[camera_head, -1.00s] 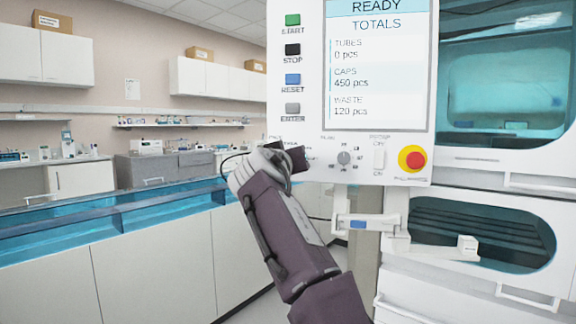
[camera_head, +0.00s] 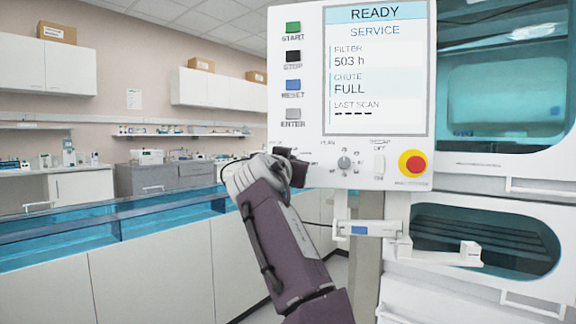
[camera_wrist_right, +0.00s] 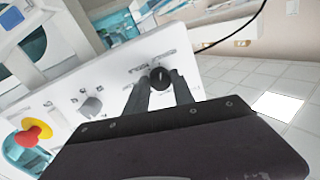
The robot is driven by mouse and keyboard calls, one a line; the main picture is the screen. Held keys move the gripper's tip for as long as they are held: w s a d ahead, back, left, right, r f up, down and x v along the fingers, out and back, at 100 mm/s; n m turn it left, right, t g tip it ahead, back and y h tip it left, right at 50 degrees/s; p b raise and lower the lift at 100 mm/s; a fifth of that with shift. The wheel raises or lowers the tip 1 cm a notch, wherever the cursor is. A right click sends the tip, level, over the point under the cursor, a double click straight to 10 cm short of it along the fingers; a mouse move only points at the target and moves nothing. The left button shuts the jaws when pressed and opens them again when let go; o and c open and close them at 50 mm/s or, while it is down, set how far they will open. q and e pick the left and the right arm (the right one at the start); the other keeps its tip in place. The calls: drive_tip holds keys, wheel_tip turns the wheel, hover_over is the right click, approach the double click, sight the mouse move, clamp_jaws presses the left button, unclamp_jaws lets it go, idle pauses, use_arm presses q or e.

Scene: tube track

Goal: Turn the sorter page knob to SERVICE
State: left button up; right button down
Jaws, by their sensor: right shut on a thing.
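The sorter's white control panel (camera_head: 300,138) fills the middle of the head view. Its screen (camera_head: 376,70) reads READY, SERVICE, with filter, chute and last scan lines. My right gripper (camera_head: 290,160) is at the panel's lower left corner and covers the page knob there. In the right wrist view the black page knob (camera_wrist_right: 160,77) sits between the fingertips of my right gripper (camera_wrist_right: 161,88), which is shut on it. The label print around the knob is too small to read. My left gripper is not in view.
A grey selector knob (camera_head: 344,163), a white rocker switch (camera_head: 379,164) and a red emergency button (camera_head: 412,163) lie right of my gripper. Start, stop, reset and enter buttons (camera_head: 293,58) are above. A white bracket (camera_head: 366,228) juts out below the panel.

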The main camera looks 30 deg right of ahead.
drive_tip(key=c, duration=1.1)
unclamp_jaws()
drive_tip(key=b+v, duration=0.2)
drive_tip(key=v, duration=0.7)
drive_tip(key=shift+a+b, duration=0.1)
drive_tip(key=shift+b, duration=0.3)
